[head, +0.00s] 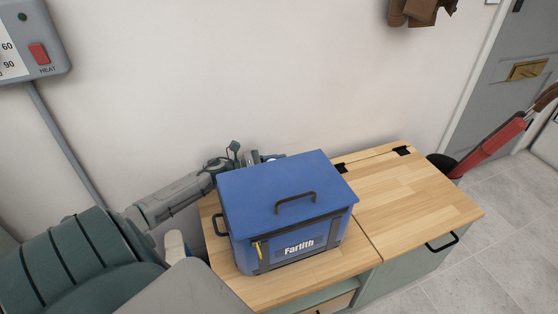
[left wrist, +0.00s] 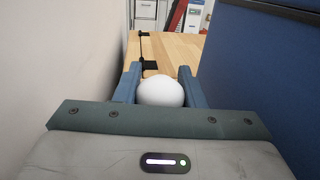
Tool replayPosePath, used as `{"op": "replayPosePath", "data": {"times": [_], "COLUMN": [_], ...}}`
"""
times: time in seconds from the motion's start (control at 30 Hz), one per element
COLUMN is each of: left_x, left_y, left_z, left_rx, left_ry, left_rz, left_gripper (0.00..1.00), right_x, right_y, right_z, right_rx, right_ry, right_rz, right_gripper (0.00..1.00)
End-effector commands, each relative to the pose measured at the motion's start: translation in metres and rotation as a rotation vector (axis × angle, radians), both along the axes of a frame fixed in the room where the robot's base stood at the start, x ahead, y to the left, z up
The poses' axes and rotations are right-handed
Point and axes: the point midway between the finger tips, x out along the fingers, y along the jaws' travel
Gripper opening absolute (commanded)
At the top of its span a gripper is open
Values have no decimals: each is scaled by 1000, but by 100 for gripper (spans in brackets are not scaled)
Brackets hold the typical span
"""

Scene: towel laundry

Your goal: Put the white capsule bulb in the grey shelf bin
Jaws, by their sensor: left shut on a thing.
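The white capsule bulb (left wrist: 161,91) sits between the two blue fingers of my left gripper (left wrist: 160,88) in the left wrist view. The gripper is shut on it, and only its rounded white end shows. In the head view my left arm reaches in behind the blue cooler box (head: 285,188), which hides the bulb and most of the gripper. The cooler's side (left wrist: 265,75) stands close to the right of the gripper in the left wrist view. No grey shelf bin can be made out. My right gripper is not in view.
The cooler stands on a wooden-topped cabinet (head: 410,205); its right half is clear. A wall (left wrist: 60,70) runs close along the left of the gripper. A dark stand with a red umbrella (head: 490,148) is beyond the cabinet's right end, near a grey door (head: 515,50).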

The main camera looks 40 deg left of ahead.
Motion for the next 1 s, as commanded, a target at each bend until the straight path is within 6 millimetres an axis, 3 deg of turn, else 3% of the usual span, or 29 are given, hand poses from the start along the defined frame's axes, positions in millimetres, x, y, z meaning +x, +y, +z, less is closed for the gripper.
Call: {"op": "replayPosePath", "data": {"times": [0.1, 0.13, 0.2, 0.23, 0.63, 1.0], "left_x": [0, 0, 0, 0, -5, -65], "left_y": [0, 0, 0, 0, 3, 45], "left_z": [-4, -2, -2, -2, 0, 3], "left_rx": [0, 0, -1, 0, -1, 1], "left_ry": [0, 0, 1, 0, 4, 7], "left_rz": [0, 0, 0, 0, 0, 0], "left_gripper": [14, 42, 56, 58, 58, 58], "right_x": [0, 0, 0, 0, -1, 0], "right_y": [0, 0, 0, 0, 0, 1], "right_z": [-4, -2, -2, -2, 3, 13], "right_rx": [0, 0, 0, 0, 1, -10], "right_ry": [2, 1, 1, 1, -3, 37], "right_rz": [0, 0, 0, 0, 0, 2], "right_gripper": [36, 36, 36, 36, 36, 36]}}
